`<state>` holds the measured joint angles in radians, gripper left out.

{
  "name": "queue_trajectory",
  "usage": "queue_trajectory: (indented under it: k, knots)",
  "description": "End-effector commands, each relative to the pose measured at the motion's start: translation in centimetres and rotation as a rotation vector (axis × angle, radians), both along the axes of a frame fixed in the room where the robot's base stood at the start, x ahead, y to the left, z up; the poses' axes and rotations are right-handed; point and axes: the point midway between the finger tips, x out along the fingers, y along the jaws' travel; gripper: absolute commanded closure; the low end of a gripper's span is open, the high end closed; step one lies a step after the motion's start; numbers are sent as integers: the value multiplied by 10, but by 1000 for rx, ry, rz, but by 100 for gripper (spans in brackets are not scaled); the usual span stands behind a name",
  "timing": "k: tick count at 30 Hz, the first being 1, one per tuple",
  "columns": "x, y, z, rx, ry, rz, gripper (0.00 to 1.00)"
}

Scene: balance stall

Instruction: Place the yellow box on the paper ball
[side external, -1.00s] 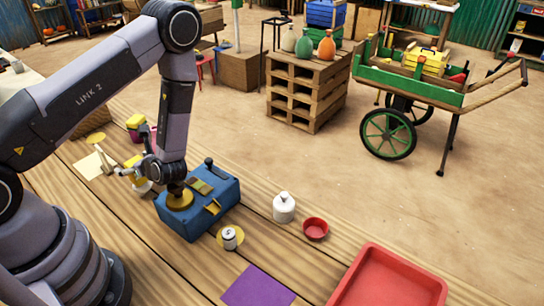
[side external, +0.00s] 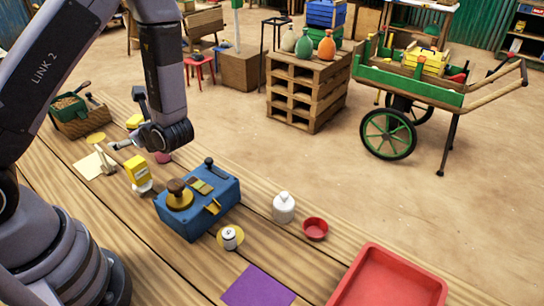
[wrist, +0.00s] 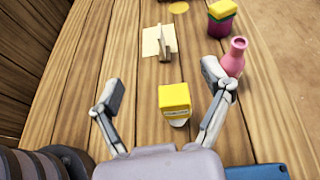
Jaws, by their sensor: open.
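The yellow box (side external: 137,169) stands roughly upright on the white paper ball (side external: 144,188), left of the blue case. In the wrist view the yellow box (wrist: 174,96) hides most of the paper ball (wrist: 179,122), leaving only a pale edge below it. My gripper (wrist: 164,86) is open and empty, with its fingers spread wide to either side of the box in the picture. In the side view it is above and behind the box, apart from it.
A blue case (side external: 205,212) with a brown knob stands close right of the box. A pink bottle (wrist: 233,57), a stacked sponge-like block (wrist: 221,18) and a pale card with a wooden piece (wrist: 159,42) are nearby. A white bottle (side external: 284,208) and red tray (side external: 385,285) are farther right.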

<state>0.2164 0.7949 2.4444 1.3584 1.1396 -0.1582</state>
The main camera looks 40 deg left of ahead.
Motion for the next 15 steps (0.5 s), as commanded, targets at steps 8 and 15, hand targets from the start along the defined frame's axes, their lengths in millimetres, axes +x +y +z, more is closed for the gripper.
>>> queue_trajectory:
  k: [8, 15]
  knots:
    - [-39, -12, 90, -223, -429, 451, 21]
    - [-79, -52, 149, -604, -837, 823, 21]
